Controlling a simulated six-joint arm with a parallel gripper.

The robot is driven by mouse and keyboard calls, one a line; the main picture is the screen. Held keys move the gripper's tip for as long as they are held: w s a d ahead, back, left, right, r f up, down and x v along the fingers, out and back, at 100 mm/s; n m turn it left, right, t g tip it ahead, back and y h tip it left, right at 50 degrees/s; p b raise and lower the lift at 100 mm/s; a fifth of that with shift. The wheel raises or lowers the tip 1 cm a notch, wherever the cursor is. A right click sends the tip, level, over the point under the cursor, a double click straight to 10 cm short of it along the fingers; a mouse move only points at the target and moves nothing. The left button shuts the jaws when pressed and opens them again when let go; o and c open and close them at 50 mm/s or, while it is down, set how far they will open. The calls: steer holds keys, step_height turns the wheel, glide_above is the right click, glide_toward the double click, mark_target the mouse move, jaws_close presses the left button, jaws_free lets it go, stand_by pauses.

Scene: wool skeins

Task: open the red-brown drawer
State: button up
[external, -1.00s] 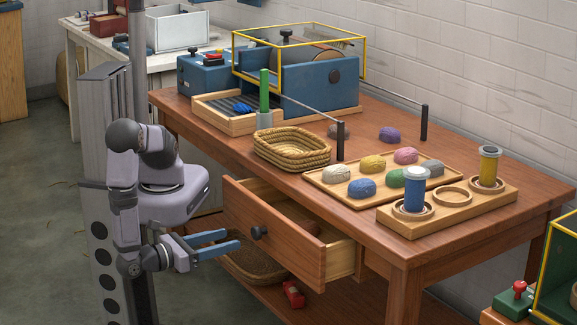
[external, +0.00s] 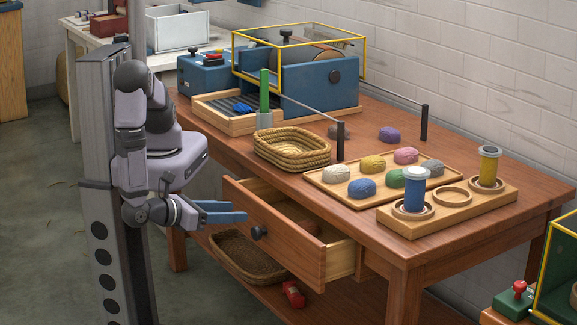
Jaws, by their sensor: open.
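The red-brown drawer (external: 285,243) sits under the front edge of the wooden table and stands pulled out, with its pale inner side showing at its right end. Its round black knob (external: 259,233) is on the front face. My gripper (external: 243,211) is open and empty, its two blue fingers pointing right. In the picture the fingertips lie just above and left of the knob, apart from it. The inside of the drawer is mostly hidden by its front.
The table (external: 450,250) carries a woven basket (external: 290,160), a tray of wool skeins (external: 325,186) and a wooden holder (external: 440,224) with blue and yellow cylinders. A low basket (external: 235,262) and a red object (external: 293,294) lie on the lower shelf. Floor at left is clear.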

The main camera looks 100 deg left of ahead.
steer(key=g+h, duration=0.1)
steer(key=h, duration=0.1)
glide_toward(254, 233)
steer(key=shift+y, duration=0.3)
steer(key=shift+x, duration=4.4)
steer(key=shift+f, duration=0.15)
steer(key=shift+s+d, duration=0.1)
steer(key=shift+d, duration=0.05)
jaws_close()
